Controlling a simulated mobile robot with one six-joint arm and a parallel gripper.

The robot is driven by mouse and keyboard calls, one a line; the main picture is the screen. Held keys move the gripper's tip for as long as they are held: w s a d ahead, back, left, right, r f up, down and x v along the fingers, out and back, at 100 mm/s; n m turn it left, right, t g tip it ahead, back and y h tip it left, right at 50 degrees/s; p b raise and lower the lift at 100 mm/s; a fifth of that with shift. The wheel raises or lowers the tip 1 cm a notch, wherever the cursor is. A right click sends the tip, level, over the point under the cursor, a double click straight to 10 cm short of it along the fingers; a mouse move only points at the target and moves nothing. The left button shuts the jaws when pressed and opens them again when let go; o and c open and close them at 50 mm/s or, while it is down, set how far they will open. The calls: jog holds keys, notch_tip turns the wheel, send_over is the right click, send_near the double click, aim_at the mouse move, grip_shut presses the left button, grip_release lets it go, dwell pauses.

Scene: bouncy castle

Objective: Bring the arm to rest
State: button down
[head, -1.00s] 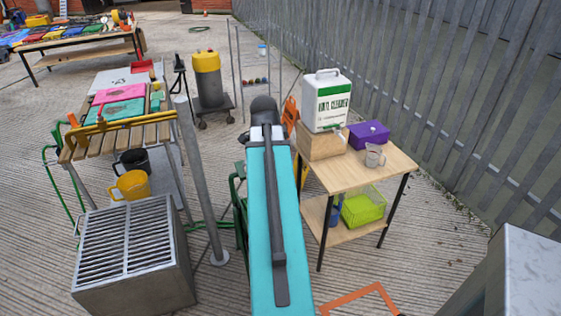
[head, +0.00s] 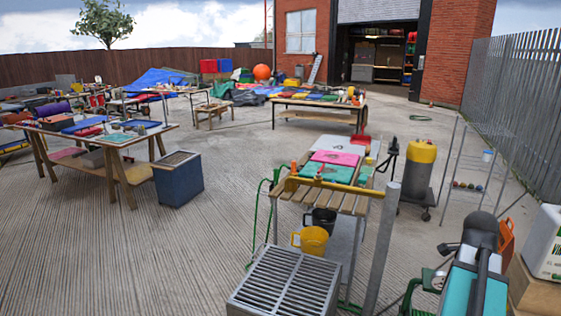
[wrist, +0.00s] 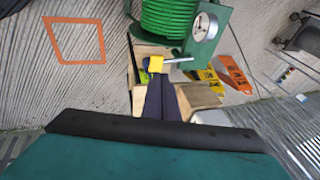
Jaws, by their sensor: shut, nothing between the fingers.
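My gripper (wrist: 161,82) shows in the wrist view as two dark fingers pressed together, with nothing between them. The fingertips point at a yellow piece (wrist: 155,64) with a grey rod in the picture; I cannot tell how far apart they are. My teal and black arm shows at the lower right edge of the head view, cut off by the frame. The gripper itself is not visible there.
A slatted bench (head: 338,196) and a grey grated box (head: 285,282) stand left of my arm. The wrist view shows a green hose reel (wrist: 168,18), a round gauge (wrist: 201,26) and an orange floor outline (wrist: 75,40). Open concrete (head: 130,255) lies left.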

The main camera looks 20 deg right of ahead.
jog(key=w+a+f+n+g+y, duration=0.1)
jog(key=w+a+f+n, duration=0.1)
jog(key=w+a+f, duration=0.35)
jog(key=w+a+f+n+y, duration=0.1)
jog(key=w+a+f, duration=0.2)
jog(key=a+f, duration=0.6)
jog(key=a+f+n+g+y, duration=0.2)
jog(key=a+f+n, duration=0.2)
jog(key=a+f, duration=1)
jog(key=s+a+f+n+g, duration=0.3)
jog(key=s+a+f+n, duration=1.5)
jog(key=s+a+f, duration=0.2)
jog(key=a+f, duration=0.1)
jog(key=a, duration=0.1)
jog(key=shift+s+a+n+g+y, duration=0.2)
jog(key=shift+a+n+g+y, duration=0.2)
